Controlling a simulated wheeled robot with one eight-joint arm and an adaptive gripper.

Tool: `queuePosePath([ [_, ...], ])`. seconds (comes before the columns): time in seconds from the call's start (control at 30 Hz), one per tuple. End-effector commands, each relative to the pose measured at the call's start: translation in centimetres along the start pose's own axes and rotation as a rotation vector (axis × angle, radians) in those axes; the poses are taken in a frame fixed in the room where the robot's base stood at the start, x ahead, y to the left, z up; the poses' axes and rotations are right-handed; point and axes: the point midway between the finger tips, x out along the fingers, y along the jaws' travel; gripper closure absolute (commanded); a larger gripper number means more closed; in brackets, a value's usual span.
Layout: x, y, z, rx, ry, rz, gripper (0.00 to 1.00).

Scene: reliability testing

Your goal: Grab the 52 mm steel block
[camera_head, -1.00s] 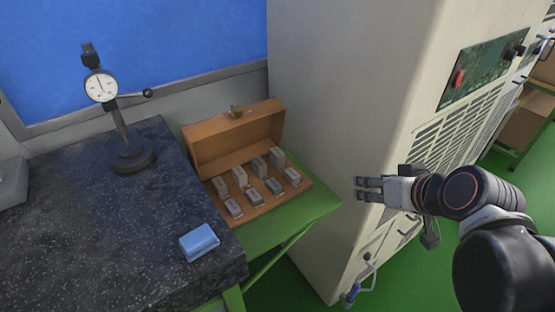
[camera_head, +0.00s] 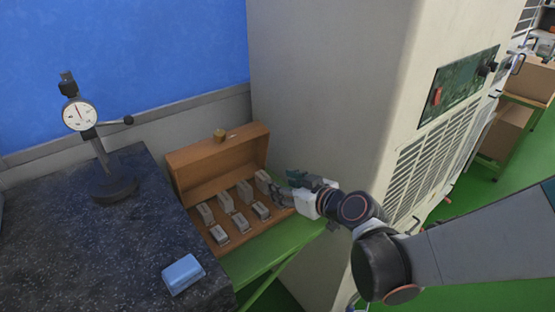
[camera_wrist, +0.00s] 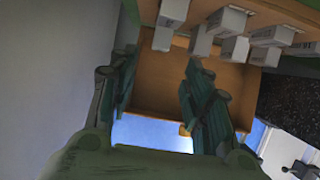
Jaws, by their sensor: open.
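Several grey steel blocks stand in two rows in an open wooden case (camera_head: 184,168). Among them are a back-row block (camera_head: 244,190) and a front-row block (camera_head: 261,210). Their markings are too small to read in the head view, so I cannot tell which is the 52 mm one.
The case sits on a green table (camera_head: 255,262) beside a tall beige cabinet (camera_head: 325,90), close to my arm. A dark granite plate (camera_head: 130,250) on the left carries a dial gauge stand (camera_head: 113,188) and a blue block (camera_head: 183,274). The case lid stands open at the back.

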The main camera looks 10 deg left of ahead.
Motion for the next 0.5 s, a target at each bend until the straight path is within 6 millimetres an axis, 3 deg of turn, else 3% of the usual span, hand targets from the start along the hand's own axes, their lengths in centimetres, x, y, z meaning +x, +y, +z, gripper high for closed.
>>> queuePosePath([
  [0.2, 4.2, 0.0, 0.2, -0.002, -0.001, -0.001, 0.55],
  [0.5, 6.2, 0.0, 0.1, 0.0, -0.001, 0.0, 0.55],
])
